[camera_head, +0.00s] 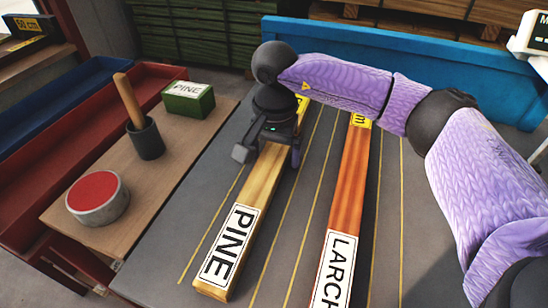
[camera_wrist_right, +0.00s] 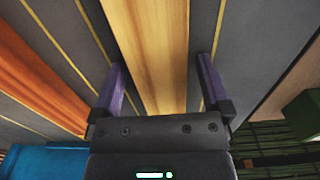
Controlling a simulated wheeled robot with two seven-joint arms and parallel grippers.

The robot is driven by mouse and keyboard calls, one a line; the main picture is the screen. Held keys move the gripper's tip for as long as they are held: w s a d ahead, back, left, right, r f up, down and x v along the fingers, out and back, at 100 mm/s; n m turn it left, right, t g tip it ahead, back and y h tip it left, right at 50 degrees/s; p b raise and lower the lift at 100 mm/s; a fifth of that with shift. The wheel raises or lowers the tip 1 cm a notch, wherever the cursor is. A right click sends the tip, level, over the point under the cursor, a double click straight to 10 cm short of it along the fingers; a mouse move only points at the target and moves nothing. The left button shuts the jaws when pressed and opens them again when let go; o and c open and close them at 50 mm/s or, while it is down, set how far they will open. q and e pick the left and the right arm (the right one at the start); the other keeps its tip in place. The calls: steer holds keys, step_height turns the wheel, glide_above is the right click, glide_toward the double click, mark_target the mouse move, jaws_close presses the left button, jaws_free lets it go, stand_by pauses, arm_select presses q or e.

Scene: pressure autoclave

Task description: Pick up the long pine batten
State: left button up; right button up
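The long pine batten (camera_head: 258,187) lies on the dark grey table, pale yellow wood with a white PINE label at its near end and a yellow label at its far end. My right gripper (camera_head: 268,158) is over its middle, with one finger on each side. In the right wrist view, the batten (camera_wrist_right: 155,40) runs between the spread fingers of the right gripper (camera_wrist_right: 160,64), with gaps visible on both sides. Whether the fingertips reach below its top is unclear. My left gripper is out of view.
A reddish larch batten (camera_head: 352,175) lies parallel to the right. On the wooden board at left are a green PINE block (camera_head: 189,101), a dark cup (camera_head: 146,140) holding a wooden handle, and a red-topped round tin (camera_head: 98,199). A blue barrier (camera_head: 450,82) stands behind.

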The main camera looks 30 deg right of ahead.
jaws_close()
